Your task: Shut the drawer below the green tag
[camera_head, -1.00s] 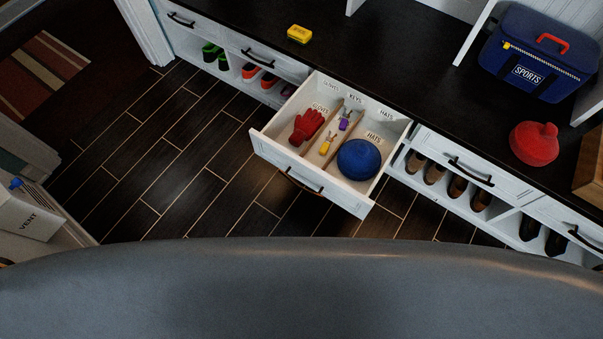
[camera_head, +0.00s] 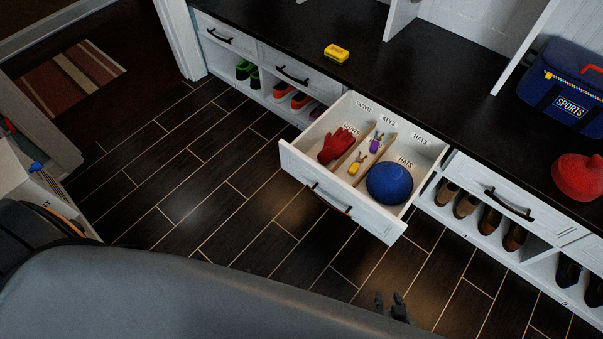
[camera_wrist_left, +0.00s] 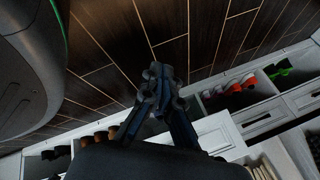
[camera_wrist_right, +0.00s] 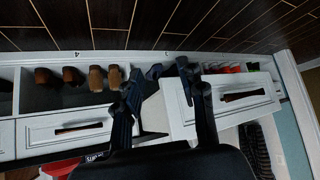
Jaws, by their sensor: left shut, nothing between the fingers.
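The open white drawer (camera_head: 340,207) juts out from the bench in the head view. It holds a red glove (camera_head: 337,145), key rings with purple and yellow tags (camera_head: 366,152) and a blue hat (camera_head: 389,183). I see no green tag. A dark gripper (camera_head: 390,305), apparently my right, is low over the floor in front of the drawer, apart from it. In the right wrist view its fingers (camera_wrist_right: 169,69) are spread and empty, near the drawer front (camera_wrist_right: 222,97). My left gripper (camera_wrist_left: 157,78) is shut and empty in the left wrist view.
Closed drawers flank the open one, on the left (camera_head: 291,72) and right (camera_head: 495,195), with shoes in cubbies below. The wood floor before the drawer is clear.

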